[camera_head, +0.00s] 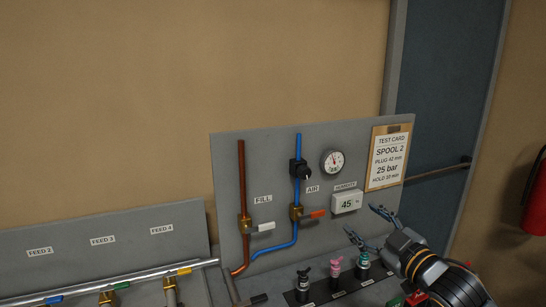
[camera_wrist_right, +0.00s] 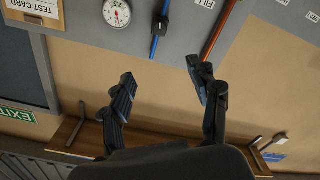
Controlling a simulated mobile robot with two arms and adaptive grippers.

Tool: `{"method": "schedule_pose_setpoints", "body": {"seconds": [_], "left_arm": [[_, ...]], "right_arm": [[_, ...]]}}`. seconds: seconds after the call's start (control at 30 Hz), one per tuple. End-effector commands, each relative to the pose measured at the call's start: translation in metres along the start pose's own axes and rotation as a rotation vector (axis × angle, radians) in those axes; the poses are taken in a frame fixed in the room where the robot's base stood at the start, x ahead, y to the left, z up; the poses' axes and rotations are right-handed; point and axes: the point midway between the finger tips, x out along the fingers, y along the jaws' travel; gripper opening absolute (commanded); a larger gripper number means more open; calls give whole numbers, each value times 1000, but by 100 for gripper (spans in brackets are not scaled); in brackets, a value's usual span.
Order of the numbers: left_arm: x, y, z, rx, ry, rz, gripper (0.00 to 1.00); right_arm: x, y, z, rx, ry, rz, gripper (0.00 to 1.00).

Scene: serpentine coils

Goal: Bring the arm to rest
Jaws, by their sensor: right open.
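My right gripper (camera_head: 369,226) shows at the lower right of the head view, in front of the grey panel's right side. Its fingers are spread apart with nothing between them. In the right wrist view the same gripper (camera_wrist_right: 160,90) is open and empty, with the panel and wall beyond it. My left gripper is in neither view.
The grey panel (camera_head: 225,160) carries a copper pipe (camera_head: 241,185), a blue pipe (camera_head: 297,240), a gauge (camera_head: 332,162) and a test card (camera_head: 387,158). Several small fittings, including a pink one (camera_head: 335,267), stand below. A red cylinder (camera_head: 536,200) is at far right.

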Motion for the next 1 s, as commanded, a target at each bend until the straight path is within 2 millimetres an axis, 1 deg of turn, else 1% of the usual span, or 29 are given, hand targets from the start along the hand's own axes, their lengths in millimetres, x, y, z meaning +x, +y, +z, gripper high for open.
{"method": "schedule_pose_setpoints", "body": {"seconds": [0.03,0.07,0.27,0.37,0.47,0.57,0.63,0.67,0.77,0.8,0.87,0.9,1.0], "left_arm": [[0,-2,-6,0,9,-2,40],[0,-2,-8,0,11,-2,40],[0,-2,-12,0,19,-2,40],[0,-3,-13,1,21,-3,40],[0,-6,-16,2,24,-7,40],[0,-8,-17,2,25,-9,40],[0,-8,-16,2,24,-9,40],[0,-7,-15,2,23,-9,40],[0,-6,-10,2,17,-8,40],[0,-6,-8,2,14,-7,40],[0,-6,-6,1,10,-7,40],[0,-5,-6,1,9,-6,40],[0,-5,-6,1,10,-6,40]], "right_arm": [[0,0,0,0,0,0,61],[-1,-7,5,10,-13,-7,61],[-9,-34,27,51,-84,-31,61],[-15,-50,40,77,-130,-45,61],[-24,-70,57,110,-188,-61,61],[-38,-95,77,152,-263,-79,61],[-50,-114,92,185,-326,-92,61],[-57,-123,99,201,-357,-99,61],[-88,-157,126,268,-483,-121,61],[-104,-173,138,300,-548,-129,61],[-133,-196,156,352,-652,-140,61],[-153,-209,166,384,-720,-144,61],[-197,-235,183,448,-868,-152,61]]}}
